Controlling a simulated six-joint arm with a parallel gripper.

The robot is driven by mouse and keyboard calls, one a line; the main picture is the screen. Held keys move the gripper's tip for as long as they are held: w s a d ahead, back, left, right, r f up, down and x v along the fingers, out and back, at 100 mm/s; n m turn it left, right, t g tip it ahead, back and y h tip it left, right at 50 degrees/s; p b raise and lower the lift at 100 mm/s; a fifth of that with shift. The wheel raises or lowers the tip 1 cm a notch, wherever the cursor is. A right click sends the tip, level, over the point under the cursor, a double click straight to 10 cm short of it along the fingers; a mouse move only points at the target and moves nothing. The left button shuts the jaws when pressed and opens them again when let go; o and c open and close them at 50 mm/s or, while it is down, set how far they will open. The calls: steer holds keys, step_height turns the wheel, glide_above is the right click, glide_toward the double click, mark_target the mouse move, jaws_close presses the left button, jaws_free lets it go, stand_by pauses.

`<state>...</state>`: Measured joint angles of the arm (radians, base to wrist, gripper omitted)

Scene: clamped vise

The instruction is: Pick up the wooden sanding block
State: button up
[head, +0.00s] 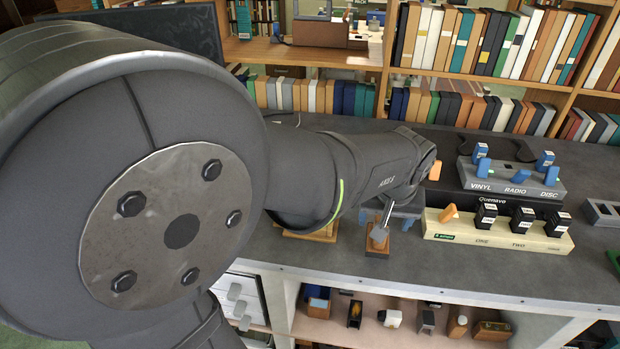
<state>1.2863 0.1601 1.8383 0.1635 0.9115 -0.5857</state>
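A small wooden block (377,246) sits on the grey bench top near its front edge, with a silver metal piece (379,232) standing on or just above it. I cannot tell for sure whether this is the sanding block. My dark arm reaches in from the left, and its wrist is above and behind the block. My gripper's fingers cannot be made out clearly among the blue-grey and silver parts below the wrist. Another wooden piece (322,233) lies to the left, partly hidden under my arm.
To the right stand a pale wooden rack (460,236) labelled ONE and TWO and a grey rack (515,182) labelled VINYL, RADIO, DISC. Bookshelves (490,83) fill the back. A lower shelf (345,334) holds several small items.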

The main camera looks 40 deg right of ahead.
steer(key=shift+w+x, duration=0.2)
steer(key=shift+x, duration=2.95)
steer(key=shift+r, duration=0.1)
steer(key=c, duration=1.2)
steer(key=shift+o, duration=0.2)
steer(key=shift+r, duration=0.1)
steer(key=v, duration=0.4)
steer(key=shift+w+d+r, duration=0.25)
steer(key=shift+d, duration=0.2)
steer(key=s+a+r, duration=0.1)
steer(key=s+r, duration=0.5)
steer(key=s, duration=0.5)
steer(key=shift+s+a+r, duration=0.15)
steer(key=shift+a+r, duration=0.05)
steer(key=shift+a, duration=0.1)
